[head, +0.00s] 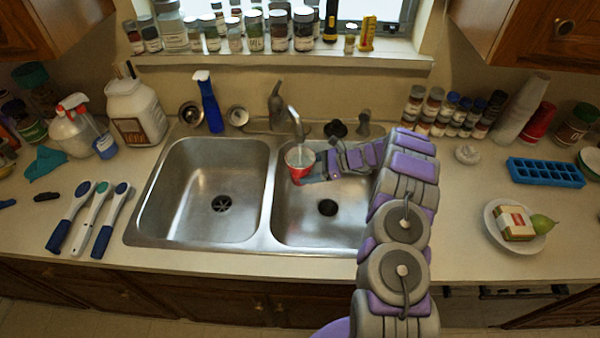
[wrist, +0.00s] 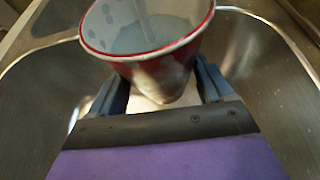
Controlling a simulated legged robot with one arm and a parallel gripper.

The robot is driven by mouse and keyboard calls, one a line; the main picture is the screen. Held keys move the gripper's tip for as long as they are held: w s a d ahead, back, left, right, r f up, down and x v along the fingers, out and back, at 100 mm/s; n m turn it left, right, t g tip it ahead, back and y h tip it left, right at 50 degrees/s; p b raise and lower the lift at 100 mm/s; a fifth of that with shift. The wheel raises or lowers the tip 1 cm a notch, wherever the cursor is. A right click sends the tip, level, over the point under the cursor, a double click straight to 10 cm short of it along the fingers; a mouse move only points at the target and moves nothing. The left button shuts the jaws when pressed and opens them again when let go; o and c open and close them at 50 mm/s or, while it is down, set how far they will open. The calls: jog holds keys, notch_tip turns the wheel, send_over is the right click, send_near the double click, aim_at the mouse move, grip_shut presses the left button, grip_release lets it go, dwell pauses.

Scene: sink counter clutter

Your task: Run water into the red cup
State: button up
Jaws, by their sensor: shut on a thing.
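The red cup (head: 299,165) is over the right sink basin, under the faucet spout (head: 296,122). It stands nearly upright and shows a pale inside. My gripper (head: 312,174) is shut on the cup from the right. In the wrist view the red cup (wrist: 140,62) sits between the two dark fingers of my gripper (wrist: 158,92), with its white-rimmed mouth toward the top. A pale stream runs down into the cup, and cloudy liquid shows inside it. The cup's far side and base are partly hidden.
The left basin (head: 205,190) is empty. Brushes (head: 90,218) lie on the left counter. A plate (head: 492,222) with food and a blue ice tray (head: 545,172) are on the right counter.

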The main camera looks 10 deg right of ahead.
jog(key=shift+s+d, duration=0.1)
jog(key=s+d+p, duration=0.1)
jog(key=s+d, duration=0.3)
jog(key=s, duration=0.2)
dwell(0.6)
jog(key=shift+d, duration=0.1)
dwell(0.5)
jog(key=r+p, duration=0.1)
jog(key=s+d+r+p, duration=0.1)
jog(key=r, duration=0.1)
jog(key=s+r+p, duration=0.1)
jog(key=r, duration=0.1)
jog(key=shift+s+d, duration=0.25)
jog(key=shift+d, duration=0.15)
